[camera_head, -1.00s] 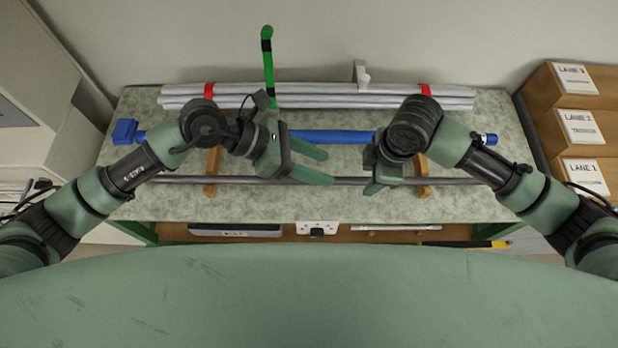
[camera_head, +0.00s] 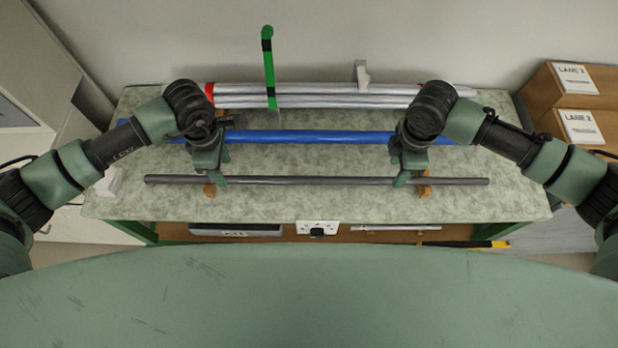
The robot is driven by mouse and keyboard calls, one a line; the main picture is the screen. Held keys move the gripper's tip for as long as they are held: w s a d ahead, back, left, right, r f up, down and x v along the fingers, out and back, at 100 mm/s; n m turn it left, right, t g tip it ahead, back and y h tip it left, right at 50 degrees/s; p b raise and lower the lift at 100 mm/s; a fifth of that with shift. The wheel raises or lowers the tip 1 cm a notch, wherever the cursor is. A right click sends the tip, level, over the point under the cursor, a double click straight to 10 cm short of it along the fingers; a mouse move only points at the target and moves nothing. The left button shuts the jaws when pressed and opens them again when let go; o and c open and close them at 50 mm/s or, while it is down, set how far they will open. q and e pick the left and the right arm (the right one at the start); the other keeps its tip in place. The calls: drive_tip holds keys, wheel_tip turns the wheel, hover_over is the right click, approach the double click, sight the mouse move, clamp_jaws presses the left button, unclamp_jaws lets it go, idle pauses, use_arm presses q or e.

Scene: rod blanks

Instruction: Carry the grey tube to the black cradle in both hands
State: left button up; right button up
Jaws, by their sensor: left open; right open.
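The dark grey tube (camera_head: 310,181) lies left to right along the front of the bench, on wooden supports near its two ends. My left gripper (camera_head: 218,178) is open over the tube's left part, with its fingers pointing down at it. My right gripper (camera_head: 403,178) is open over the tube's right part in the same way. The fingertips overlap the tube in the picture; I cannot tell whether they touch it. I do not see a black cradle in this view.
A blue tube (camera_head: 310,137) lies just behind the grey one. Silver tubes (camera_head: 330,101) with red bands lie at the back. A green and black upright post (camera_head: 268,65) stands among them. Boxes with lane labels (camera_head: 572,76) stand at the right. The bench (camera_head: 310,207) is bare in front.

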sight(227, 177)
use_arm(q)
wheel_tip(227, 177, down, 5)
drive_tip(key=shift+r, duration=0.1)
use_arm(e)
wheel_tip(227, 177, down, 5)
drive_tip(key=shift+r, duration=0.1)
use_arm(q)
clamp_jaws()
use_arm(e)
clamp_jaws()
